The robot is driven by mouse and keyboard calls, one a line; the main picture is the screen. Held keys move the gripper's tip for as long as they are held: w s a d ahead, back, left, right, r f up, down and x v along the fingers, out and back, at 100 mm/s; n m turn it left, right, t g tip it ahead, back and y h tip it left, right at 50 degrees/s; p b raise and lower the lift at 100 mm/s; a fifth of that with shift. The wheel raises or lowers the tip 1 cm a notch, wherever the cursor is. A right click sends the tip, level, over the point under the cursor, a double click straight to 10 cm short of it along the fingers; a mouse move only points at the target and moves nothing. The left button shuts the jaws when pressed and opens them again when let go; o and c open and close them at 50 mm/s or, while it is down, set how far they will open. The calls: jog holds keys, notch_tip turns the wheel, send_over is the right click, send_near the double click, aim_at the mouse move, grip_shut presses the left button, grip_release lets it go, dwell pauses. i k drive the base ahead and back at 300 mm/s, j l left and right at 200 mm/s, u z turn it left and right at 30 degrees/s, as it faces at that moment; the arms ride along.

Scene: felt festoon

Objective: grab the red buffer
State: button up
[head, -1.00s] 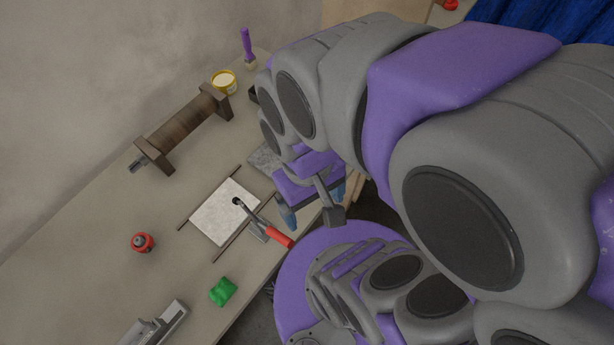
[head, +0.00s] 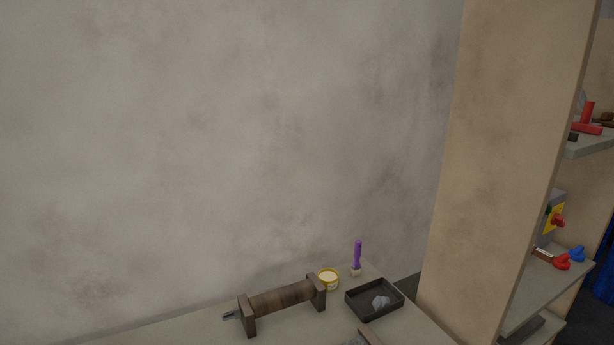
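Several red things show on the shelf unit at the right edge, and I cannot tell for sure which is the red buffer. A small red knob-like piece (head: 562,262) lies on the lower shelf, beside a similar blue piece (head: 577,253). A red T-shaped thing (head: 587,119) stands on the upper shelf. A red part (head: 558,221) shows on a grey and yellow box between the shelves. My gripper and arm are out of view.
A tall wooden side panel (head: 495,150) stands between the bench and the shelves. On the bench are a wooden roller stand (head: 282,299), a yellow tub (head: 328,279), a purple-handled brush (head: 357,258) and a dark tray (head: 376,312). A bare wall (head: 220,140) fills the left.

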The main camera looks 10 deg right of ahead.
aim_at(562, 262)
jog(key=z, duration=1.7)
jog(key=i+l+u, duration=0.3)
jog(key=i+l, duration=0.2)
jog(key=i+l+u, duration=0.15)
jog(key=l, duration=0.25)
jog(key=i+l+u, duration=0.15)
jog(key=i+l, duration=0.15)
jog(key=i+l+u, duration=0.15)
jog(key=l, duration=0.25)
jog(key=i+l+u, duration=0.1)
jog(key=l, duration=0.3)
jog(key=i+l+u, duration=0.15)
jog(key=l, duration=0.25)
jog(key=i+l+u, duration=0.15)
jog(key=l, duration=0.3)
jog(key=i+j, duration=0.05)
